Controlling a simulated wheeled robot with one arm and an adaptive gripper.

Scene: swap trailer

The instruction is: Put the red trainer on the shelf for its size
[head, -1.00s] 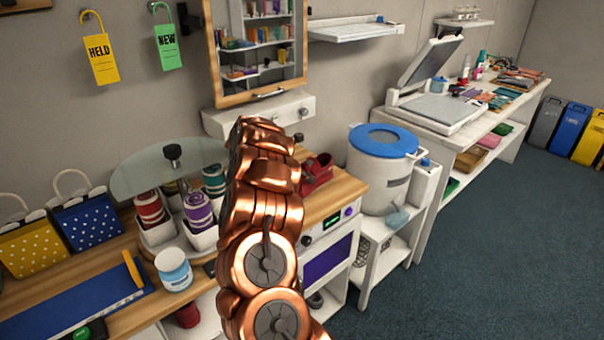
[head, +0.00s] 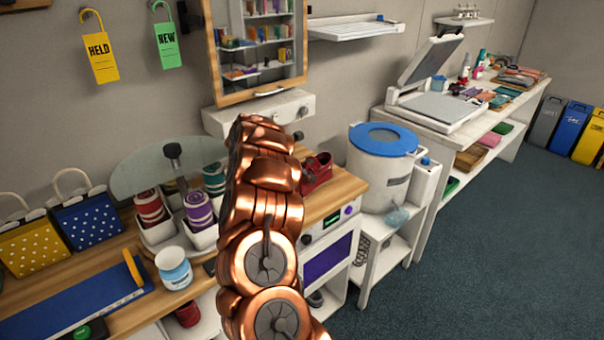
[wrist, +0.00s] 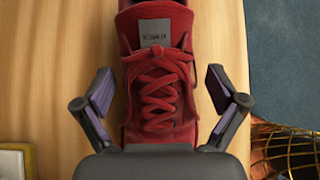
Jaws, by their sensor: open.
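The red trainer (head: 317,172) lies on the right end of the wooden bench top, partly hidden behind my copper arm in the head view. In the wrist view the red trainer (wrist: 158,85) lies with its laces up and a grey tongue label toward the top. My gripper (wrist: 160,92) is open, with one finger on each side of the trainer and a gap on both sides. The gripper is hidden in the head view. Below the bench, a white shelf unit (head: 335,283) is partly visible, with a dark shoe (head: 315,299) and a red item (head: 188,314) inside.
A glass-topped carousel (head: 165,165) with cups stands left on the bench, near a white jar (head: 174,268). Yellow (head: 33,246) and blue (head: 88,222) dotted bags stand further left. A white drum (head: 381,175) with a blue lid stands right. The floor (head: 465,240) is clear.

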